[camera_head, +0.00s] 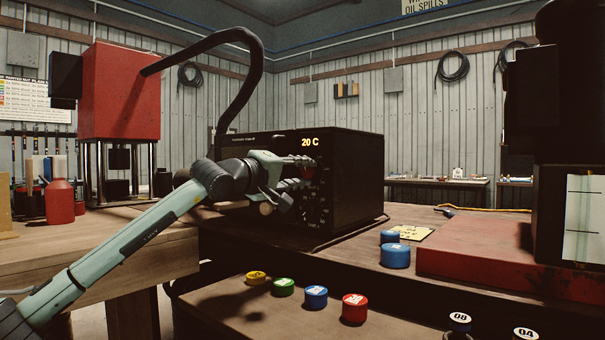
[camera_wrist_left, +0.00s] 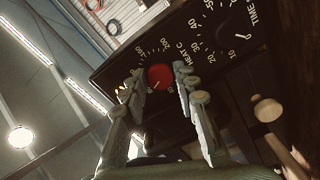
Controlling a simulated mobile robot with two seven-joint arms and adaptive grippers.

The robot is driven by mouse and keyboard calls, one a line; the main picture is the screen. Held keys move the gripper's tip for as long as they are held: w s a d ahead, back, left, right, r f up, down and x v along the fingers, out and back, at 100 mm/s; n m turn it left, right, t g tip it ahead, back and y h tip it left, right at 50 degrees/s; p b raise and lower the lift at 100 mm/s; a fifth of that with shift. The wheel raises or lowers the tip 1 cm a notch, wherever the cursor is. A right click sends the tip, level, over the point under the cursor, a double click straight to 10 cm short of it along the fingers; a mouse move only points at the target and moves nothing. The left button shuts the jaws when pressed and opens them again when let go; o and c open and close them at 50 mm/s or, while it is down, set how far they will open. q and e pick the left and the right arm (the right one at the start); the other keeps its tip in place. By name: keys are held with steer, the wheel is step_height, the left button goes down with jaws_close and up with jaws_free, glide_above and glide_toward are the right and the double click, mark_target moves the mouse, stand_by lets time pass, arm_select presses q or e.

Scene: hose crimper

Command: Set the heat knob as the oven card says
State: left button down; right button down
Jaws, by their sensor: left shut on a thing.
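The black oven (camera_head: 345,180) stands on the bench with a lit display (camera_head: 310,142) reading 20 C. My left gripper (camera_head: 300,172) is at its front panel. In the left wrist view the red heat knob (camera_wrist_left: 160,77) sits between the two fingers, beside the HEAT C scale (camera_wrist_left: 184,52). The fingers are shut on the knob. A pale mark shows on the knob, but its exact setting is hard to read. A yellow card (camera_head: 412,232) lies on the bench right of the oven; its writing is too small to read. My right gripper is not in view.
The TIME dial (camera_wrist_left: 240,37) is beside the heat scale. Blue weights (camera_head: 395,256) stand near the card. Yellow, green, blue and red (camera_head: 355,308) pieces sit on the lower front shelf. A red press (camera_head: 120,95) stands left; a red plate (camera_head: 490,255) lies right.

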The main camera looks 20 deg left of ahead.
arm_select(q)
steer(key=shift+m, duration=1.5)
steer(key=m, duration=0.2)
steer(key=shift+m+p, duration=0.3)
steer(key=shift+p, duration=0.1)
steer(key=shift+f+m+p, duration=0.2)
steer(key=shift+m+p, duration=0.25)
steer(key=shift+m, duration=1.55)
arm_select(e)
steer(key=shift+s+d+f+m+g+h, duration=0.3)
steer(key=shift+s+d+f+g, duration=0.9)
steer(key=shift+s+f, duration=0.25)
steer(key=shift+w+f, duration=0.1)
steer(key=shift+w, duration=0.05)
arm_select(q)
steer(key=c, duration=1.2)
jaws_free()
steer(key=shift+a, duration=0.1)
steer(key=v, duration=1.2)
